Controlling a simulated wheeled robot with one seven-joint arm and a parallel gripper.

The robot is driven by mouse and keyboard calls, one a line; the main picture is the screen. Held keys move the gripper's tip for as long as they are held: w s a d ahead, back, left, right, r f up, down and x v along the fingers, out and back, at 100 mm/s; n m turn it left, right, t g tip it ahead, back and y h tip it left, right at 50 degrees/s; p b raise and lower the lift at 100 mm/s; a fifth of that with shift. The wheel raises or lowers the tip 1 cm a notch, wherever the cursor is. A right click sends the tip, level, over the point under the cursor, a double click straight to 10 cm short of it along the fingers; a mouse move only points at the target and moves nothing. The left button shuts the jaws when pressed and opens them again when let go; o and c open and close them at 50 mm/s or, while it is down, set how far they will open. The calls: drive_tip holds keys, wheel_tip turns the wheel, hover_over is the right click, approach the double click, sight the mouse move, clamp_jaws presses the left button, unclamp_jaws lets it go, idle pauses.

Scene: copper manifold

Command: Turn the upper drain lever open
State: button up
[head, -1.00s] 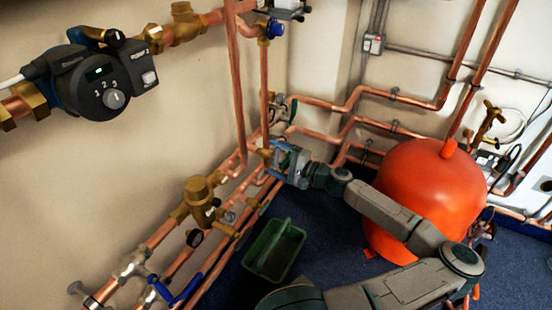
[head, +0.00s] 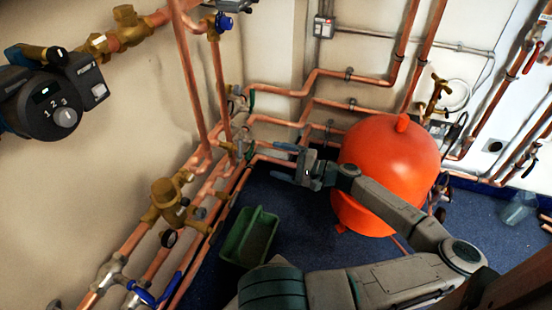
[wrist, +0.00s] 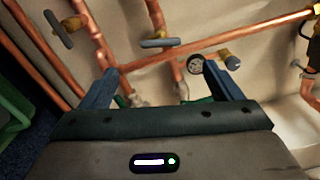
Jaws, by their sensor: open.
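Two small green levers show on the pipe cluster by the wall corner in the head view: a higher one (head: 251,99) and a lower one (head: 250,152). I cannot tell for sure which is the upper drain lever. My gripper (head: 275,162) is open and empty, its blue fingers pointing left toward the lower green lever, apart from it. In the wrist view the fingers (wrist: 167,82) are spread wide before copper pipes. Green parts (wrist: 203,100) show low between them, partly hidden by the gripper body.
Copper pipes run along the left wall, with a brass valve (head: 168,202) and a blue lever (head: 155,294). A green tray (head: 232,250) sits on the blue floor. A red tank (head: 385,160) stands right, behind my arm. Grey handles (wrist: 158,43) and a gauge (wrist: 195,63) show beyond the fingers.

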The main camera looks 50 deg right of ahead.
drive_tip(key=c, duration=0.4)
drive_tip(key=w+a+n+g, duration=0.1)
drive_tip(key=a+f+g+y, duration=0.1)
drive_tip(key=a, duration=0.1)
drive_tip(key=w+a+f+n+g, duration=0.1)
drive_tip(key=shift+w+a+f+n+y+p, duration=0.2)
drive_tip(key=shift+w+a+n+y+p, duration=0.05)
drive_tip(key=shift+w+n+y+p, duration=0.1)
clamp_jaws()
drive_tip(key=w+a+f+n+g, duration=0.1)
drive_tip(key=a+f+n+g, duration=0.2)
drive_tip(key=a+g, duration=0.15)
drive_tip(key=n+g+h+p, duration=0.4)
drive_tip(key=n+g+h, duration=0.4)
drive_tip(key=n+h, duration=0.55)
approach(240, 149)
drive_tip(key=s+a+r+n+y, duration=0.2)
drive_tip(key=a, duration=0.3)
drive_tip(key=w+d+f+b, duration=0.2)
drive_tip(key=d+f+b, duration=0.3)
drive_tip(key=f, duration=0.5)
drive_tip(key=shift+w+d+f+b, duration=0.3)
drive_tip(key=shift+d, duration=0.45)
